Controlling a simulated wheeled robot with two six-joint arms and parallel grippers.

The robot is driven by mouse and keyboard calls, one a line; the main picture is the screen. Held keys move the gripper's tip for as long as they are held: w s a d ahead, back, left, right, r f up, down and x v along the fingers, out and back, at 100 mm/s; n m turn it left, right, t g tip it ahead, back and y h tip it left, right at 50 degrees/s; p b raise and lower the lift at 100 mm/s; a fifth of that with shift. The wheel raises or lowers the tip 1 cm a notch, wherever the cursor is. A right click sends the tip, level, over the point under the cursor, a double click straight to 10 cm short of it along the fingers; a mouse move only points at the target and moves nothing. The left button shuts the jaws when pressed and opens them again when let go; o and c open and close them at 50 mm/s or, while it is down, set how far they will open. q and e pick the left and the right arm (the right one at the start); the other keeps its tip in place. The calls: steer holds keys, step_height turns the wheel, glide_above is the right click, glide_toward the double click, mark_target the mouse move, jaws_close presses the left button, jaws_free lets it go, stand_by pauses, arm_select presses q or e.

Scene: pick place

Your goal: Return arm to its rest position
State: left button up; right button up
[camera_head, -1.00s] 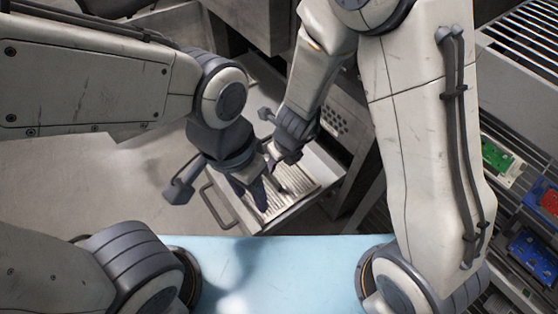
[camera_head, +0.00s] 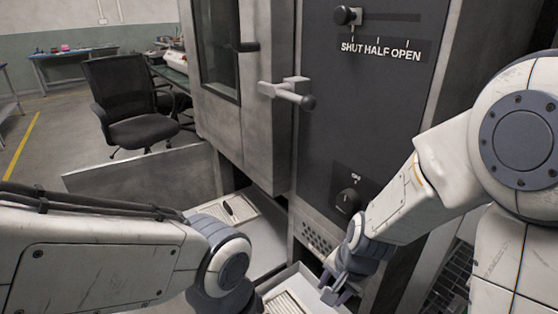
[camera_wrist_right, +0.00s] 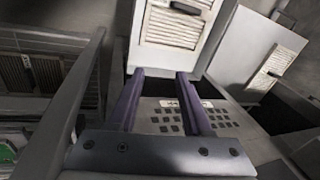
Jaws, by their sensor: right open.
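My right arm reaches in from the right in the head view. Its gripper (camera_head: 338,292) is low in front of the machine, beside the open drawer (camera_head: 300,272). In the right wrist view the two dark purple fingers of this gripper (camera_wrist_right: 160,75) are apart, with nothing between them. A ribbed pale insert (camera_wrist_right: 175,25) lies in the drawer beyond the fingertips. My left arm comes in from the left in the head view. Its wrist reaches the bottom edge, and its fingers are out of view.
The grey machine has a windowed door with a handle (camera_head: 288,92), a slider knob (camera_head: 347,16) marked SHUT HALF OPEN and a round dial (camera_head: 347,201). A pale tray (camera_head: 245,232) with a small dark item sits left of the drawer. An office chair (camera_head: 135,105) stands behind.

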steer(key=s+d+r+n+h, duration=0.1)
steer(key=s+d+r+n, duration=0.2)
steer(key=d+n, duration=0.5)
steer(key=s+a+r+n+g, duration=0.1)
steer(key=s+a+r+n, duration=0.25)
steer(key=s+a, duration=0.3)
steer(key=s+a+r+n+g, duration=0.1)
steer(key=s+a+r+n, duration=0.1)
steer(key=s+a+n, duration=0.5)
step_height(320, 180, up, 32)
steer(key=a+m+p, duration=0.1)
steer(key=m+p, duration=0.1)
steer(key=p, duration=3)
steer(key=shift+a+g+y, duration=0.15)
steer(key=shift+g+y, duration=0.15)
steer(key=shift+w, duration=0.1)
